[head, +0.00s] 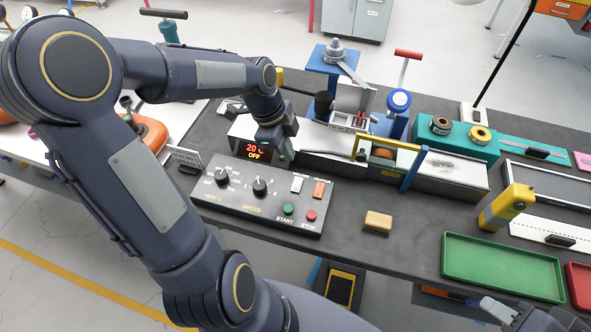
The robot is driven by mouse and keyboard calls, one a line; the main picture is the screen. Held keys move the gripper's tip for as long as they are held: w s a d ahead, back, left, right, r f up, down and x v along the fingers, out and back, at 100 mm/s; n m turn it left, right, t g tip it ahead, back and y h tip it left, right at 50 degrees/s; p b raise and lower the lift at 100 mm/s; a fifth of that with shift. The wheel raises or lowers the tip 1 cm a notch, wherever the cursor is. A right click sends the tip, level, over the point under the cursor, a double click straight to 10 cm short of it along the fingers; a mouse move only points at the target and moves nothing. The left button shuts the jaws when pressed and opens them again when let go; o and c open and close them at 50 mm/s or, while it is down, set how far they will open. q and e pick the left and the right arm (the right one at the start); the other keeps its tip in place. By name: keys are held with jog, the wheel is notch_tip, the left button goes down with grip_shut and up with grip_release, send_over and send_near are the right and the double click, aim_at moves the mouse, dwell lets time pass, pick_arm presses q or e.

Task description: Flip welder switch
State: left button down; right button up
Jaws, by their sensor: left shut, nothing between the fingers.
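A dark control panel (258,212) lies on the bench, with two black knobs, a green START button (288,209) and a red STOP button (310,215). A white rocker switch (297,184) and an orange rocker switch (319,188) sit at its upper right; their small labels are unreadable. Behind the panel, the welder's display (256,151) reads about 20 C and OFF. My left gripper (283,156) is shut and empty beside the display, above and behind the panel's far edge, apart from the switches. My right gripper (500,309) is partly in view at the bottom right; its jaw state is unclear.
The welder's metal bed (455,170), with a yellow-and-blue frame (415,165), stands right of the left gripper. A tan block (378,221), green tray (500,267) and yellow tool (508,204) are on the right.

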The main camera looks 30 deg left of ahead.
aim_at(299, 181)
pick_arm(q)
jog(key=x, duration=0.6)
jog(key=a+x, duration=0.1)
jog(key=x, duration=0.2)
jog(key=shift+f+p, duration=0.3)
jog(key=shift+f, duration=0.2)
